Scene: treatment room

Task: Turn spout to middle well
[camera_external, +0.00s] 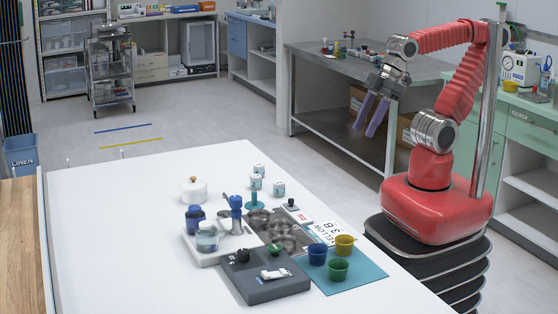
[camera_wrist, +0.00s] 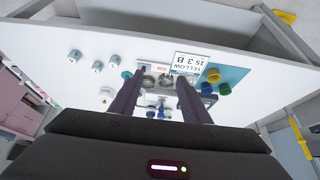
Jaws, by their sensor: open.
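Several round metal wells (camera_external: 283,231) sit in a cluster on the white table, and two show between my fingers in the wrist view (camera_wrist: 165,80). A blue-topped post (camera_external: 236,203) stands beside them, with a thin metal piece near it. I cannot tell for sure which part is the spout or which well it points at. My gripper (camera_external: 365,131) is open and empty, high above the floor beyond the table's right side, apart from everything. In the wrist view its two dark fingers (camera_wrist: 161,78) are spread and cover part of the fixtures.
Blue, yellow and green cups (camera_external: 339,270) stand on a teal mat (camera_external: 363,277) at the right. A dark grey block (camera_external: 262,292) with knobs lies in front; a blue-lidded jar (camera_external: 207,236) stands left. Small white cups (camera_external: 278,188) stand behind. The table's left part (camera_external: 110,240) is clear.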

